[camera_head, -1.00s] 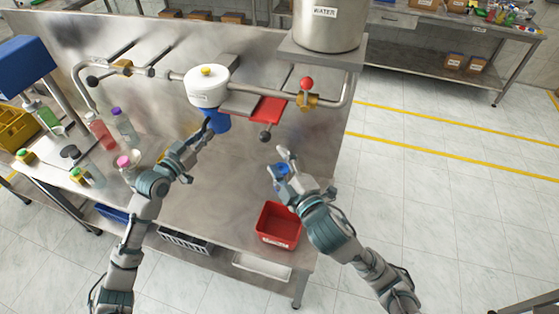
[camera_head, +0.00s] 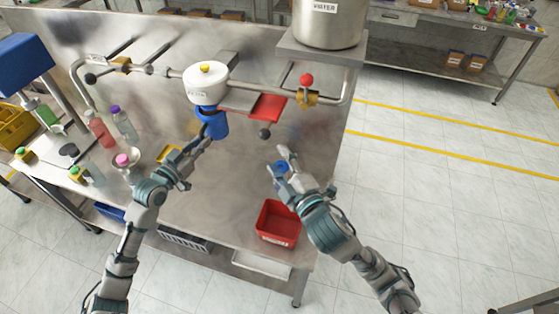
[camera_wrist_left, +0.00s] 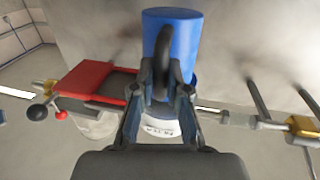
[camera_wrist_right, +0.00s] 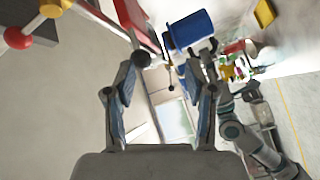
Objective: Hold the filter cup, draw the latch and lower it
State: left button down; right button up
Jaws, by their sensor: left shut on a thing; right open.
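The blue filter cup (camera_head: 213,126) hangs just below the white filter housing (camera_head: 206,88), with a blue part of the housing showing above it. My left gripper (camera_head: 204,145) is shut on the cup's handle; the blue cup (camera_wrist_left: 172,45) and its dark handle (camera_wrist_left: 160,80) stand between the fingers in the left wrist view. A red plate (camera_head: 267,108) sits right of the housing, with a black knob (camera_head: 265,133) below it; I cannot tell which part is the latch. My right gripper (camera_head: 281,161) is open and empty, below and right of the knob, apart from it.
A pipe with a red ball valve handle (camera_head: 306,79) runs to the water tank (camera_head: 326,25) at the right. A red bin (camera_head: 278,223) stands at the table's front right. Several bottles (camera_head: 100,128) stand at the left. The table's middle is clear.

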pick_arm(q)
jog(key=d+p+v, duration=0.1)
jog(key=v, duration=0.7)
jog(key=shift+s+d+f, duration=0.15)
jog(key=shift+s+f, duration=0.15)
jog(key=shift+s, duration=0.1)
